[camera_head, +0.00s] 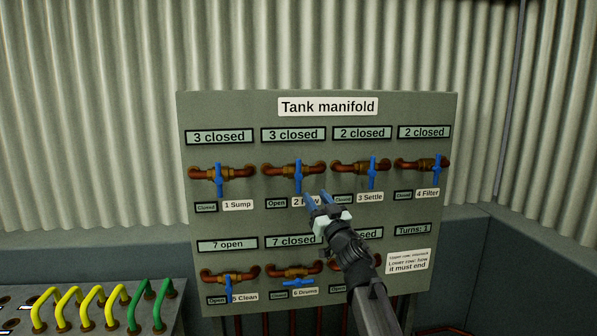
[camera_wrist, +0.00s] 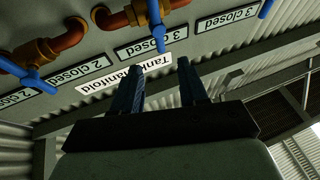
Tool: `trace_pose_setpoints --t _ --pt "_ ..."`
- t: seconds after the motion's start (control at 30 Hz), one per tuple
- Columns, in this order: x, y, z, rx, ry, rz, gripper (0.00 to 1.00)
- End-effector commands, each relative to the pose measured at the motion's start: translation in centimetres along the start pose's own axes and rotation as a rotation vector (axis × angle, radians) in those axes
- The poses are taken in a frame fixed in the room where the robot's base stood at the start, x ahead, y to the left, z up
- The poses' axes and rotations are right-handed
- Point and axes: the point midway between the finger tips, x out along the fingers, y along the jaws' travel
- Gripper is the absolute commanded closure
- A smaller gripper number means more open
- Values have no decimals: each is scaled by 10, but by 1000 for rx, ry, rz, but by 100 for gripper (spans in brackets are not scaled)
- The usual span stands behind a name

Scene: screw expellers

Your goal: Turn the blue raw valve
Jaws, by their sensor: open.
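The blue raw valve (camera_head: 298,178) is a blue lever hanging vertically on a copper and brass pipe, second from left in the panel's upper row. The plate by it reads Open. Its "2 Raw" label (camera_head: 299,202) is partly hidden by a finger. My gripper (camera_head: 317,196) is open and empty, just below and right of the lever, apart from it in the picture; the gap in depth is unclear. In the inverted wrist view, the raw lever (camera_wrist: 156,24) shows at the top, beyond and between the open fingers (camera_wrist: 160,78).
The Tank manifold panel (camera_head: 327,106) also holds the Sump lever (camera_head: 219,180) to the left, and the Settle (camera_head: 372,172) and Filter (camera_head: 436,169) levers to the right. My arm hides part of the lower row. Yellow and green handles (camera_head: 93,308) stand at lower left.

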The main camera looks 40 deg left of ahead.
Motion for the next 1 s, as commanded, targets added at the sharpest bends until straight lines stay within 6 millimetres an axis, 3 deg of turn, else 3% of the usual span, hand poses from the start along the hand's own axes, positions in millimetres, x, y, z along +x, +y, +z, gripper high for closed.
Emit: trace_pose_setpoints --t 0.37,1.0 --pt "21 1 0 27 -1 3 57" --pt "124 2 1 26 -1 5 57"
